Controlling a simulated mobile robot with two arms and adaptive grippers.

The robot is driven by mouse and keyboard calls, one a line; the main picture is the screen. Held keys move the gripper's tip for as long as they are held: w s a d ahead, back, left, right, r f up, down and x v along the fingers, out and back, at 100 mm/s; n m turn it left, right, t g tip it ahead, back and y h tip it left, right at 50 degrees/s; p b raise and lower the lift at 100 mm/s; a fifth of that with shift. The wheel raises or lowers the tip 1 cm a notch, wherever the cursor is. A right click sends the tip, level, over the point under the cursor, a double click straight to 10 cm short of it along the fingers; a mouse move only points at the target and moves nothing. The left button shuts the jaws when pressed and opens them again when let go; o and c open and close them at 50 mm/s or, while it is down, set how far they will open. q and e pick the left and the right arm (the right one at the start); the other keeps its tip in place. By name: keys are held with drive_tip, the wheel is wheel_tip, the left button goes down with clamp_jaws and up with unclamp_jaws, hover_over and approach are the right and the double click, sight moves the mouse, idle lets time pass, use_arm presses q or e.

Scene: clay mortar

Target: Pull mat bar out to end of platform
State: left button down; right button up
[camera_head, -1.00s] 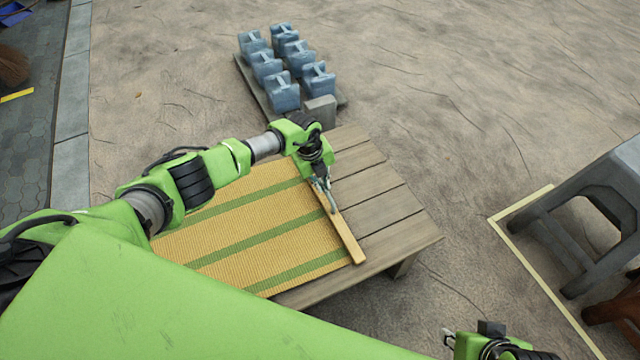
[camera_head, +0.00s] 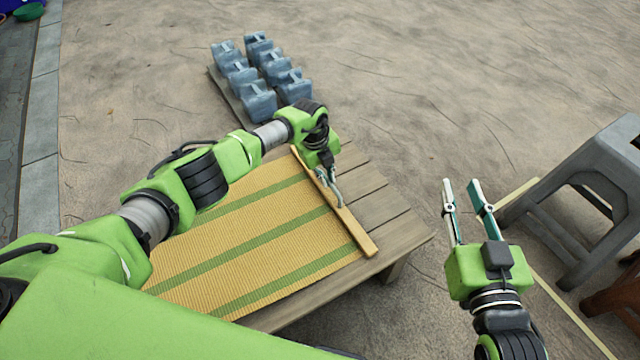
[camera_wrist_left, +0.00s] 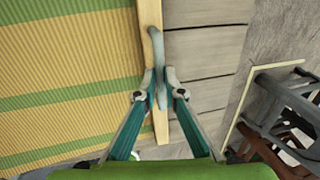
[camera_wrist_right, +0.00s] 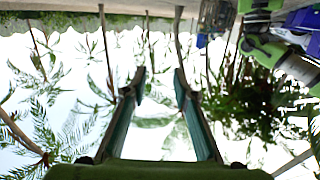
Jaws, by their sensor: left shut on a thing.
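The mat bar (camera_head: 352,230) is a pale wooden strip along the right edge of a yellow woven mat (camera_head: 245,240) with green stripes. The mat lies on a wooden platform (camera_head: 392,216). Bare planks show between the bar and the platform's right end. My left gripper (camera_head: 331,186) is at the middle of the bar, shut on a grey-blue handle (camera_wrist_left: 156,55) that lies along the bar. The left wrist view shows both fingers (camera_wrist_left: 157,88) against the handle. My right gripper (camera_head: 461,184) is open and empty, right of the platform; its fingers (camera_wrist_right: 157,88) are apart.
Several blue-grey containers (camera_head: 258,103) stand on a pallet behind the platform. A grey plastic stool (camera_head: 590,175) stands at the right, near a pale strip (camera_head: 548,290) on the ground. Open dirt ground lies beyond the platform.

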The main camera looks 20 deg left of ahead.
use_arm(q)
drive_tip(key=shift+w+d+f+b, duration=0.2)
drive_tip(key=shift+w+d+b, duration=0.3)
drive_tip(key=shift+b, duration=0.25)
drive_tip(key=shift+w+d+r+b, duration=0.2)
drive_tip(key=shift+w+b, duration=0.1)
drive_tip(key=shift+b, duration=0.1)
drive_tip(key=shift+w+d, duration=0.1)
drive_tip(key=shift+r, duration=0.1)
use_arm(e)
drive_tip(key=s+r+t+y, duration=0.2)
drive_tip(key=r+t, duration=0.5)
drive_tip(key=r, duration=0.7)
drive_tip(key=shift+s+a+t+y, duration=0.3)
drive_tip(key=shift+s+a+y, duration=0.15)
drive_tip(key=shift+s, duration=0.45)
use_arm(q)
drive_tip(key=c, duration=2.3)
unclamp_jaws()
drive_tip(key=shift+c, duration=0.2)
drive_tip(key=shift+o, duration=1)
drive_tip(key=shift+d, duration=0.1)
use_arm(e)
drive_tip(key=shift+w+f, duration=0.1)
